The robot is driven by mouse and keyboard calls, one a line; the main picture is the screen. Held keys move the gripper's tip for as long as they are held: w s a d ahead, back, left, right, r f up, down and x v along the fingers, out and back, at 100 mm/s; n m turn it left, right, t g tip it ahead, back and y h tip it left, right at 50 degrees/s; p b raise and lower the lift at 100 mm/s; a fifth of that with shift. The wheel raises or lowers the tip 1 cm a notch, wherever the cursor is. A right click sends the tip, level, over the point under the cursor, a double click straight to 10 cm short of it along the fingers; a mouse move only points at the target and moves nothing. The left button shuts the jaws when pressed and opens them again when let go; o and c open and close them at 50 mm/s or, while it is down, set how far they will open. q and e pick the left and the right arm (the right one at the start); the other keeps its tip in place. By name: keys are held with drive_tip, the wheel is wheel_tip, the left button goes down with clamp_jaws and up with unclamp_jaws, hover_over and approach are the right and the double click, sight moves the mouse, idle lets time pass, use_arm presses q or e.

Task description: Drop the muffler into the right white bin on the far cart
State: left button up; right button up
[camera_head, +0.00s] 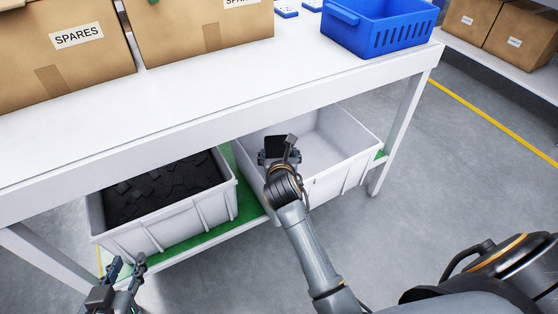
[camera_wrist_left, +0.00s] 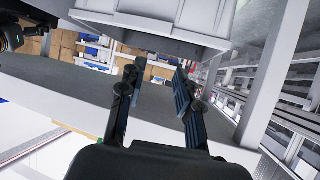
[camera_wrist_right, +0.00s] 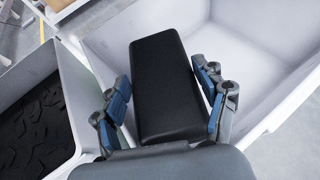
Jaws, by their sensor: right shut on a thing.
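The muffler, a black block with rounded edges (camera_wrist_right: 160,70), lies between the fingers of my right gripper (camera_wrist_right: 163,90). In the head view the right gripper (camera_head: 281,158) holds the muffler (camera_head: 274,147) over the right white bin (camera_head: 345,170), above its left part. That bin's visible floor looks empty; part of it is hidden by my arm. The left white bin (camera_head: 190,218) holds several dark pieces. My left gripper (camera_head: 128,266) is open and empty, low in front of the left bin; its spread fingers also show in the left wrist view (camera_wrist_left: 157,82).
A white table top (camera_head: 200,95) overhangs the bins. On it stand cardboard boxes (camera_head: 60,50) marked SPARES and a blue crate (camera_head: 370,25). The bins rest on a green lower shelf (camera_head: 205,246). A table leg (camera_head: 398,140) stands right of the bins. Clear floor lies further right.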

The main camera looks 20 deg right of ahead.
use_arm(q)
drive_tip(key=r+t, duration=0.1)
drive_tip(key=w+r, duration=0.1)
drive_tip(key=w+d+r+t, duration=0.1)
drive_tip(key=r, duration=0.1)
drive_tip(key=shift+w+d+r+t+h+b, duration=0.1)
drive_tip(key=shift+t+h+b, duration=0.2)
drive_tip(key=shift+h, duration=0.1)
use_arm(e)
drive_tip(key=shift+f, duration=0.7)
use_arm(q)
drive_tip(key=shift+f, duration=0.45)
use_arm(e)
drive_tip(key=shift+f, duration=0.4)
drive_tip(key=shift+f, duration=0.2)
use_arm(q)
drive_tip(key=shift+s+a+f+g, duration=0.25)
drive_tip(key=shift+s+f+g, duration=0.15)
drive_tip(key=shift+f+g, duration=0.1)
use_arm(e)
drive_tip(key=o, duration=1.8)
drive_tip(key=shift+f, duration=0.2)
